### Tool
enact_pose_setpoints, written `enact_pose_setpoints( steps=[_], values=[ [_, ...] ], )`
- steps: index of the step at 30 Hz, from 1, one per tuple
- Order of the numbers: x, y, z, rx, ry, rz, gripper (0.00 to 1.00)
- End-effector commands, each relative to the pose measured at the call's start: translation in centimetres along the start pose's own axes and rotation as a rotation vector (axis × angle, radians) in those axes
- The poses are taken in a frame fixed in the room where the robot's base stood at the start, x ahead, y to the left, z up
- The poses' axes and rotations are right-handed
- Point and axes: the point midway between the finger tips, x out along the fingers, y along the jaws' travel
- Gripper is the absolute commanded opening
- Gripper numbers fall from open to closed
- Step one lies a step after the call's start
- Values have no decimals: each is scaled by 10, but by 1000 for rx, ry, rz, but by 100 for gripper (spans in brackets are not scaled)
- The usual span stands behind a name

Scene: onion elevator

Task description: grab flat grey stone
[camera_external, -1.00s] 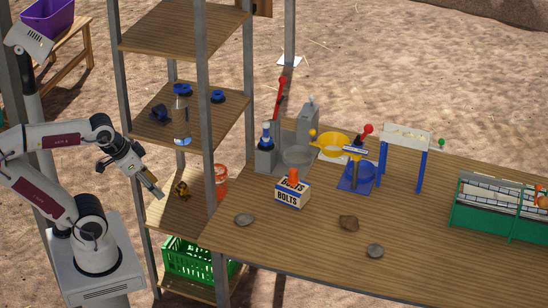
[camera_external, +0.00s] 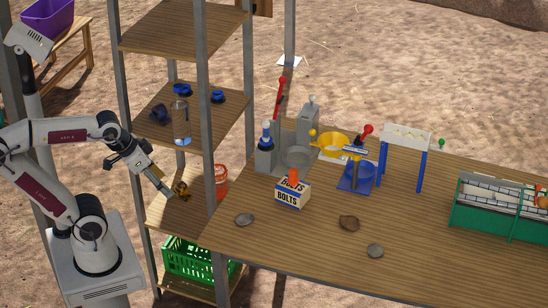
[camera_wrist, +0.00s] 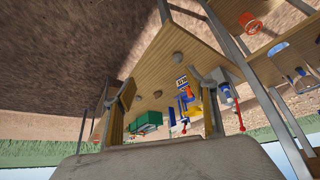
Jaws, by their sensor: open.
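A flat grey stone (camera_external: 244,219) lies near the left end of the wooden table, left of the BOLTS box. Another grey stone (camera_external: 375,250) lies near the front edge, and a brown stone (camera_external: 349,222) lies between them. My gripper (camera_external: 170,194) is empty and open, left of the table in front of the shelf, well apart from all the stones. In the wrist view, the flat grey stone (camera_wrist: 178,56) is seen tilted on the table, and the open fingers of my gripper (camera_wrist: 160,115) show at both sides.
A shelf with an upright post (camera_external: 208,150) stands between my arm and the table. The BOLTS box (camera_external: 292,193) is right of the flat grey stone. A green crate (camera_external: 190,262) sits low on the shelf. The front left tabletop (camera_external: 275,240) is clear.

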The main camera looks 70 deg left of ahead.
Motion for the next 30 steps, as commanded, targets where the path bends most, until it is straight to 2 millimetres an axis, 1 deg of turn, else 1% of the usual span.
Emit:
enact_pose_setpoints(
  steps=[8, 14, 18, 23, 30],
  values=[
    [20, 12, -58, 22, 53, 25, 57],
    [39, 22, -101, 36, 97, 43, 57],
    [54, 30, -130, 45, 128, 54, 57],
    [74, 40, -161, 55, 163, 67, 57],
    [107, 57, -204, 68, 215, 84, 57]
  ],
)
